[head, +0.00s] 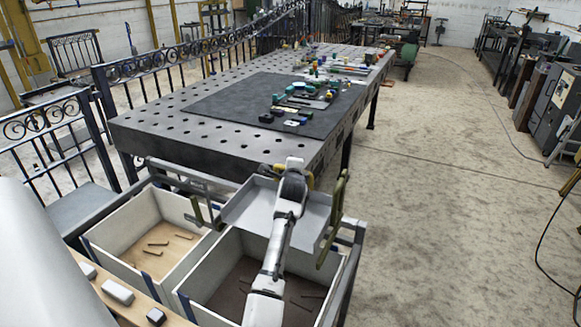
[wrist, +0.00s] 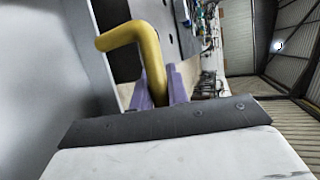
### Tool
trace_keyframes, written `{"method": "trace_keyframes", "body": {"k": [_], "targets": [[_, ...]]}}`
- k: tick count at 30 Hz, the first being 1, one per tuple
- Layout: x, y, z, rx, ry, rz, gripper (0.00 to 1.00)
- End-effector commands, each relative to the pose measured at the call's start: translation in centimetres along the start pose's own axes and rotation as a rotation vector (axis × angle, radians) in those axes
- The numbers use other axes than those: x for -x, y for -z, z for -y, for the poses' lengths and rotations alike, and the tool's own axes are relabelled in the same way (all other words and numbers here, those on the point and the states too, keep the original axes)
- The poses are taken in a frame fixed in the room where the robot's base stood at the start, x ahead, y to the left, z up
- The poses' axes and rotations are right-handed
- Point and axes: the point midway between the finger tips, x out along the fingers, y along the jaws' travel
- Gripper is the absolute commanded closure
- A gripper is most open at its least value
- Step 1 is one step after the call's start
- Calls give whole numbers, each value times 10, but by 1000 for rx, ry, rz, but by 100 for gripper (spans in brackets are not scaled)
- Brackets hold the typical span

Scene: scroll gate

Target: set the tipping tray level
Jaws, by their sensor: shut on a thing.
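The tipping tray (head: 248,208) is a shallow pale grey tray. It hangs between olive side brackets (head: 334,220) above the front bins. It looks tilted in the head view, but I cannot tell how far. My arm crosses over it and hides its middle. A bent yellow handle (wrist: 125,37) shows in the wrist view, and a bit of it shows at the tray's far edge in the head view (head: 308,180). My gripper (wrist: 164,88) has its purple fingers shut around the lower part of this handle. In the head view my wrist hides the fingers.
Below the tray are a left bin (head: 108,238) with a pale floor and a right bin (head: 205,268) with a dark floor, each holding several small sticks. A perforated steel table (head: 150,125) with a dark mat and many small parts stands behind.

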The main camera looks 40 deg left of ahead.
Motion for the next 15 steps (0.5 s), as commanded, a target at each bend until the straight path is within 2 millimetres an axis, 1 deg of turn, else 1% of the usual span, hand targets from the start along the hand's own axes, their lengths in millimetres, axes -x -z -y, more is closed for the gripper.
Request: {"method": "trace_keyframes", "body": {"k": [1, 3, 15], "targets": [[-3, 1, -8, 1, -7, 0, 100], [-6, 2, -12, 2, -8, 0, 100], [-11, 5, -21, 2, -14, 0, 100]]}}
